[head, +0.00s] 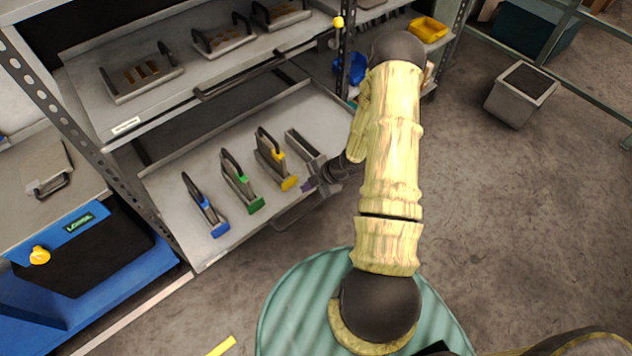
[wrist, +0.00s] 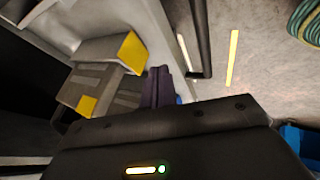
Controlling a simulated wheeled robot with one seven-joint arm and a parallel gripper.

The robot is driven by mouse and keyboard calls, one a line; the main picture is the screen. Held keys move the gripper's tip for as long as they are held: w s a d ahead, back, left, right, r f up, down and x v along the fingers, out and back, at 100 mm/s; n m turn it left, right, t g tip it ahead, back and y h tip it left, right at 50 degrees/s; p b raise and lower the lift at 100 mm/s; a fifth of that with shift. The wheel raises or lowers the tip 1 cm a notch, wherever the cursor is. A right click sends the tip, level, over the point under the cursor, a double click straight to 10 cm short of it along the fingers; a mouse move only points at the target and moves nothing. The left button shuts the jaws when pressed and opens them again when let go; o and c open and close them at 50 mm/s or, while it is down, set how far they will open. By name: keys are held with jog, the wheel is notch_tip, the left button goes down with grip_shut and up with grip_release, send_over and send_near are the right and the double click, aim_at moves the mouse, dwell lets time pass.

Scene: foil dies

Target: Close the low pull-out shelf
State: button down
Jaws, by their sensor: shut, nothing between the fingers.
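The low pull-out shelf (head: 215,172) is a light grey tray, pulled out from the rack under an upper shelf. It carries several upright dies with handles, with blue (head: 220,229), green (head: 256,205) and yellow (head: 289,183) end blocks, plus a plain grey one (head: 305,147). A bar handle (head: 292,220) runs along its front edge, partly hidden by my arm. My gripper (head: 309,187) is at the shelf's front edge, beside the yellow-ended die. In the wrist view, its dark fingers (wrist: 158,85) are together and empty, between a yellow-marked die (wrist: 98,75) and a dark bar (wrist: 201,38). Contact cannot be told.
The upper shelf (head: 150,100) holds more dies. A blue cabinet (head: 90,265) stands at the left. A grey bin (head: 522,95) stands on the floor at the right. A yellow bin (head: 428,29) sits on the rack's far end. The floor at the right is open.

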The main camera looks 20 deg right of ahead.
aim_at(286, 185)
jog(key=shift+w+a+f, duration=0.35)
jog(key=shift+w+a, duration=0.05)
jog(key=shift+w, duration=0.4)
jog(key=shift+w+a+f, duration=0.35)
jog(key=shift+w+a, duration=0.05)
jog(key=shift+w, duration=0.4)
jog(key=shift+w+a+f, duration=0.35)
jog(key=shift+w+a, duration=0.05)
jog(key=shift+w, duration=0.4)
jog(key=shift+w+a+p, duration=0.1)
jog(key=shift+p, duration=0.2)
